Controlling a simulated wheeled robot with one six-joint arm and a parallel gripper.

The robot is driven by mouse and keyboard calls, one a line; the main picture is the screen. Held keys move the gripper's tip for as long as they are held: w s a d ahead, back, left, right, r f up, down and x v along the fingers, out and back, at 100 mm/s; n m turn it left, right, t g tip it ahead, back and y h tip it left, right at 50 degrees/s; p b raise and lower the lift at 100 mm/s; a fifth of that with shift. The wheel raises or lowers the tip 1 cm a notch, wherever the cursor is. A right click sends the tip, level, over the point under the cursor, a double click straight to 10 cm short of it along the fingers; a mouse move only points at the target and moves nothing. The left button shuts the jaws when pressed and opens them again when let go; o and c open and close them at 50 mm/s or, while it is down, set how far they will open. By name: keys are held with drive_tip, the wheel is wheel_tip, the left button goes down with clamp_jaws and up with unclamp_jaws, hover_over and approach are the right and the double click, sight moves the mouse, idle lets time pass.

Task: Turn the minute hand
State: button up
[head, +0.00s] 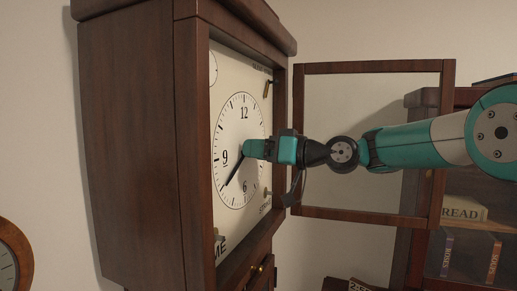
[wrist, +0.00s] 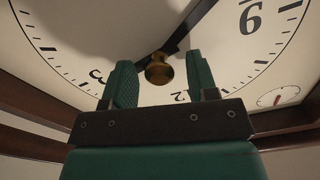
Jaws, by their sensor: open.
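The clock's white dial (head: 229,120) is set in a tall dark wooden case. The long black minute hand (head: 233,174) points to the lower left, between 6 and 9. It also shows in the wrist view (wrist: 192,22), running to the upper right. A round brass knob (wrist: 158,70) stands out near the hand's inner end. My gripper (head: 250,149) is in front of the dial's middle. In the wrist view its open fingers (wrist: 161,68) lie on either side of the knob, with gaps visible. The gripper hides part of the dial's right side in the head view.
The glazed door frame (head: 449,130) stands open at the right, behind my arm. A small subdial (wrist: 277,97) and a lever (head: 268,88) are on the clock face. Shelves with books (head: 463,209) stand at the right. A round wooden clock (head: 10,258) is at the lower left.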

drive_tip(key=shift+c, duration=0.4)
clamp_jaws()
